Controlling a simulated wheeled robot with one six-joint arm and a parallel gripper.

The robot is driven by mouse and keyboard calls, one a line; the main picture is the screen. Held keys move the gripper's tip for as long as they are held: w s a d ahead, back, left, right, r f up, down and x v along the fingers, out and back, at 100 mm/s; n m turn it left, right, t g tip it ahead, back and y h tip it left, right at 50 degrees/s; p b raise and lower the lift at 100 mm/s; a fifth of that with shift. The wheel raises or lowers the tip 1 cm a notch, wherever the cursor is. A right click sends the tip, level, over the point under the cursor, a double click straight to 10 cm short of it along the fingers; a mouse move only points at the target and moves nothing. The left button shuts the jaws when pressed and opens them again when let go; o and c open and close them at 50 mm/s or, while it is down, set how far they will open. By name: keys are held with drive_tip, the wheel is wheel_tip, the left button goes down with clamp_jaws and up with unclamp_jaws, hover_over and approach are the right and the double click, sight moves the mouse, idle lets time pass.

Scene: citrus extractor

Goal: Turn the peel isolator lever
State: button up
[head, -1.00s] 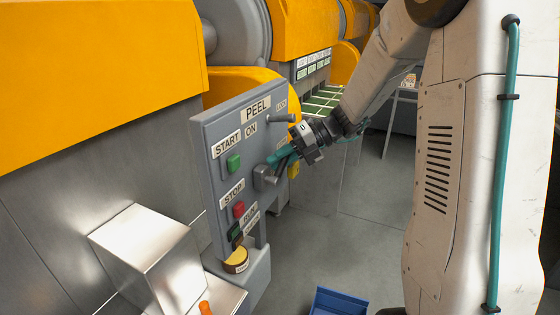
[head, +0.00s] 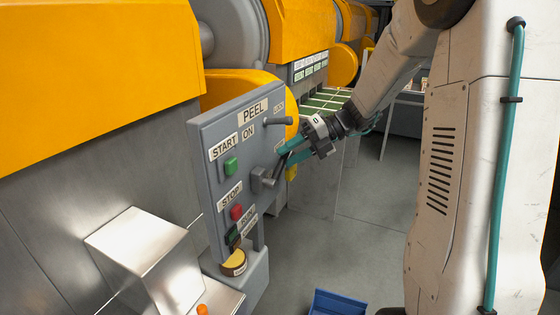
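The peel isolator panel (head: 208,178) is a grey upright board labelled PEEL and ON. A grey pivot block (head: 262,180) sits low on its right side. A dark lever handle (head: 279,166) rises from it, tilted up and to the right, its upper end by my gripper. My gripper (head: 284,157), with teal fingers, is right of the panel at this handle. The fingers look spread apart, one above the other, with the handle's end near or between them; contact cannot be told. A second grey peg (head: 278,121) sticks out near the LOCK label.
The panel carries a green START button (head: 231,166), a red STOP button (head: 237,212) and a yellow-topped round padlock or knob (head: 234,262) below. A steel box (head: 140,245) stands at left front. A blue bin (head: 338,302) lies on the floor. Floor right of the panel is clear.

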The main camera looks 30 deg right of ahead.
sight(288, 155)
drive_tip(key=shift+v, duration=1.75)
